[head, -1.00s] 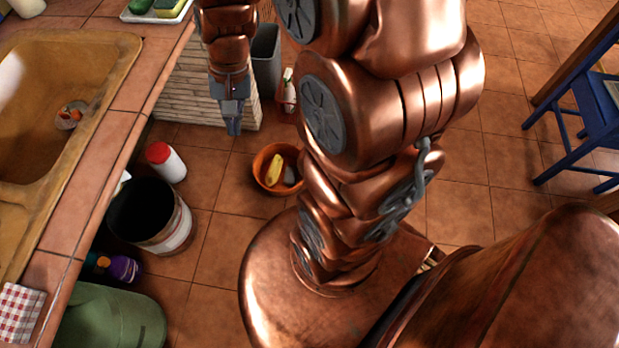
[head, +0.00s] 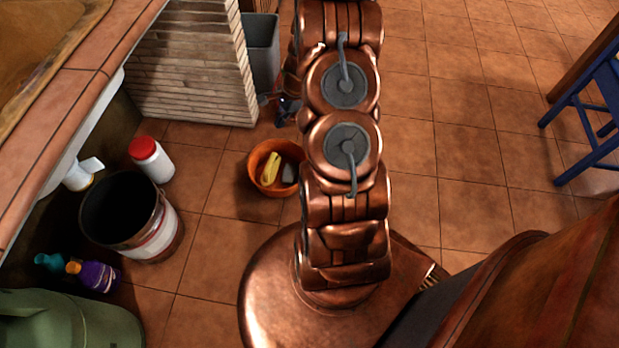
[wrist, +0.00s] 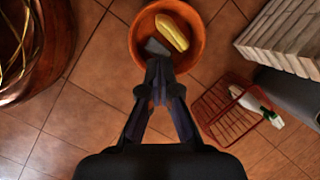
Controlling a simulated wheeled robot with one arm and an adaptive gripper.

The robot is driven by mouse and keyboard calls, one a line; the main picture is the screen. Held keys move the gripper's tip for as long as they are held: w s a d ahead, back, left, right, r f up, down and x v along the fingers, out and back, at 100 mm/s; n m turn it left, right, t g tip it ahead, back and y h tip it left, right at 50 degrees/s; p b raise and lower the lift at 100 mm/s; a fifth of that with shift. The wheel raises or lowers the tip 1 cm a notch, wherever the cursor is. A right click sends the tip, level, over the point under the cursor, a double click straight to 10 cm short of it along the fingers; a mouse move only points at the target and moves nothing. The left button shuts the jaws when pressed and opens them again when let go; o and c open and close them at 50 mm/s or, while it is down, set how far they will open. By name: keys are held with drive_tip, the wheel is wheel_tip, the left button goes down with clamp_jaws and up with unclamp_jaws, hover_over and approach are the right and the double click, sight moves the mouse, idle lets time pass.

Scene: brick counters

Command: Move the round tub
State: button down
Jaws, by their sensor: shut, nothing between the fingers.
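The round tub (head: 257,168) is an orange-brown bowl on the tiled floor, left of my arm in the head view. It holds a yellow piece (head: 271,167) and a grey piece (head: 289,173). In the wrist view the tub (wrist: 192,58) is at the top centre, with the yellow piece and the grey piece inside. My gripper (wrist: 158,88) is shut and empty, its fingertips overlapping the tub's near rim in that view. I cannot tell the height between them. In the head view my gripper (head: 287,108) is mostly hidden behind my arm, beyond the tub.
A red wire basket (wrist: 228,112) with a bottle stands near the tub. A slatted block (head: 190,75) and a grey bin (head: 262,55) are behind. A black bucket (head: 160,240) and a white jar with a red lid (head: 152,162) stand left. Floor at right is open before a blue chair (head: 590,110).

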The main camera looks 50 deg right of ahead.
drive_tip(key=s+d+f+m+h+b, duration=0.1)
drive_tip(key=s+d+f+m+b, duration=0.25)
drive_tip(key=f, duration=0.55)
drive_tip(key=s+d+f+m+b, duration=0.25)
drive_tip(key=d+f, duration=0.25)
drive_tip(key=f, duration=0.5)
drive_tip(key=s+d+f+m+h+b, duration=0.1)
drive_tip(key=s+d+f+m+b, duration=0.2)
drive_tip(key=f, duration=0.6)
drive_tip(key=shift+n, duration=0.4)
drive_tip(key=x, duration=0.3)
drive_tip(key=b+x, duration=0.1)
drive_tip(key=x, duration=0.2)
drive_tip(key=d+b+x, duration=0.1)
drive_tip(key=x, duration=0.2)
drive_tip(key=shift+s+f, duration=0.15)
drive_tip(key=shift+f, duration=0.1)
drive_tip(key=shift+w+a+f+b, duration=0.15)
drive_tip(key=shift+w+a+b, duration=0.2)
drive_tip(key=shift+w+b, duration=0.15)
drive_tip(key=shift+w+a+f+b, duration=0.1)
drive_tip(key=shift+w+a+b, duration=0.3)
drive_tip(key=shift+w, duration=0.2)
drive_tip(key=shift+w+a+r, duration=0.1)
drive_tip(key=shift+w+a, duration=0.4)
drive_tip(key=shift+w, duration=0.15)
